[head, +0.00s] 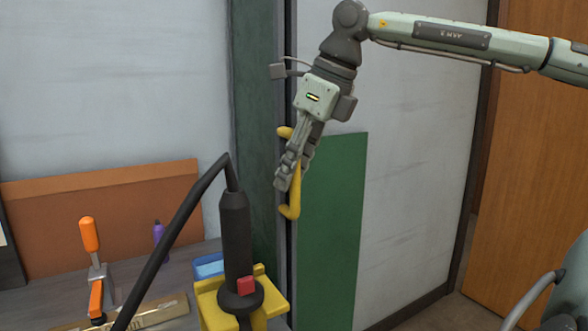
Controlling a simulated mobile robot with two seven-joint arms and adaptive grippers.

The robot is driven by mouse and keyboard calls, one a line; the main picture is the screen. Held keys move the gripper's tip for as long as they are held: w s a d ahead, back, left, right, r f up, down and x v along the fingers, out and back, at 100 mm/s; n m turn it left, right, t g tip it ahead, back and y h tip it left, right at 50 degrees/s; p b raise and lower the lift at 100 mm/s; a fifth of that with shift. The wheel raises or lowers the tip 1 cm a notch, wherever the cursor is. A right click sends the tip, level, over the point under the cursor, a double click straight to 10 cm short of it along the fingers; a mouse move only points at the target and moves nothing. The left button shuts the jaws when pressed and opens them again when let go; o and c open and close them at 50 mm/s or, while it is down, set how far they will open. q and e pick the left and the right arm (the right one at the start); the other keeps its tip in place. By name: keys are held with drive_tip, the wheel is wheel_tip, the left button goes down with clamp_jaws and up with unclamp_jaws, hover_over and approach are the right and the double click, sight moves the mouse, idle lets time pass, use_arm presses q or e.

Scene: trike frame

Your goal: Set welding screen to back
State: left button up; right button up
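A tall pale grey panel (410,150) stands at the right of the head view, with a green area (335,230) low on its left side. I take it to be the welding screen, though nothing labels it. A yellow handle (295,205) sits upright at its left edge. My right gripper (284,181) reaches down from above at this handle, its fingers overlapping the upright bar and hiding part of it. Whether the fingers are closed on the bar is not clear. My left gripper is not in view.
A dark green post (256,120) stands left of the panel. A black torch-like tool (236,240) with a cable stands in a yellow holder (211,311) in front. A bench behind it carries an orange-handled clamp (89,234), a purple bottle (158,232) and a blue tray (209,267).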

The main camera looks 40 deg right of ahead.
drive_tip(key=v, duration=1.2)
idle(0.5)
